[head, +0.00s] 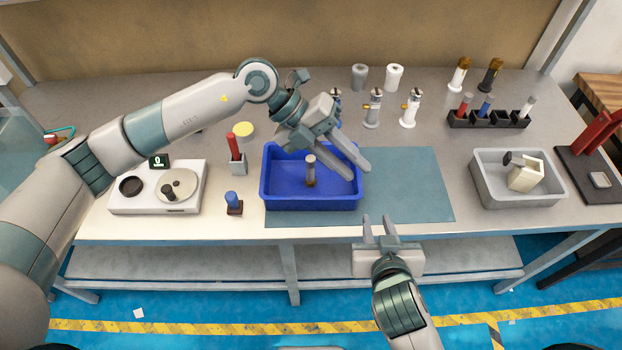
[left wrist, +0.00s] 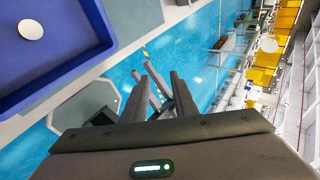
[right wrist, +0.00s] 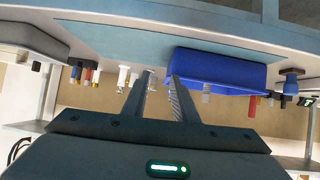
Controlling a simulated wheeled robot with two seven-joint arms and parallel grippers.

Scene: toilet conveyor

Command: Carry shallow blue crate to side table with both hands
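The shallow blue crate (head: 312,203) stands on the workbench, its right part on a blue-grey mat. One upright grey-and-brown item (head: 310,172) is inside it. My left gripper (head: 358,174) is open above the crate's right part, fingers pointing down to the right. The crate's corner also shows in the left wrist view (left wrist: 60,72). My right gripper (head: 378,218) is open and empty in front of the bench edge, right of the crate. In the right wrist view the crate (right wrist: 215,70) lies beyond and right of its fingers. I cannot identify a side table with certainty.
A white scale device (head: 122,205) and a blue-topped stamp (head: 233,203) stand left of the crate. The mat (head: 410,200) is clear to the right. A grey bin (head: 490,190) with a part inside is further right. A wooden surface (head: 603,92) shows at the far right.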

